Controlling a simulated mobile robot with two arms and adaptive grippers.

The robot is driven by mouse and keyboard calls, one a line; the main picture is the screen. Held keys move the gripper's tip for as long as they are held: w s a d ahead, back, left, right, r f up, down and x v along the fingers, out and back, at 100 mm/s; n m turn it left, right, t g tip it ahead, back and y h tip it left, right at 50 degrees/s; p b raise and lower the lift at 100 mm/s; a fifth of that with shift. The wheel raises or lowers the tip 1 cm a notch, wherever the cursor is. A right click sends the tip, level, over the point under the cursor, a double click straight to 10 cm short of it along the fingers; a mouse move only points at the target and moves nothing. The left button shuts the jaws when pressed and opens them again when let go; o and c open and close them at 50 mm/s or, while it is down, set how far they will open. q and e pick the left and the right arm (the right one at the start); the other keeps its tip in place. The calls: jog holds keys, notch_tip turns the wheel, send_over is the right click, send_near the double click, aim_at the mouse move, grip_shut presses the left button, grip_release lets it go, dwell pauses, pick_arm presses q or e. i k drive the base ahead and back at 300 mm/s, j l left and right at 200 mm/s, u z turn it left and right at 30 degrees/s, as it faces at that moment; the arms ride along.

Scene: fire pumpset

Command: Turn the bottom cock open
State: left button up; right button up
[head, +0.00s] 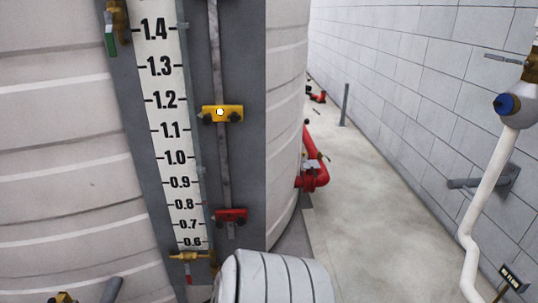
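The bottom cock (190,256) is a small brass fitting at the lower end of the level gauge, just under the 0.6 mark. A small red part hangs below its left side; its exact handle angle is too small to tell. The gauge scale (165,110) is a white strip with black numbers, fixed to a dark grey panel. Another brass cock (116,18) with a green part hanging from it is at the top left, cut by the frame edge. Neither of my grippers shows in the head view.
A yellow block (235,113) and a red block (232,216) sit on the grey vertical rail beside the scale. A pale ribbed rounded shape (285,280) stands close right of the bottom cock. Red pipework (315,175) is beyond the tank.

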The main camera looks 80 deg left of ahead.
aim_at(187, 275)
jog(key=u, duration=1.45)
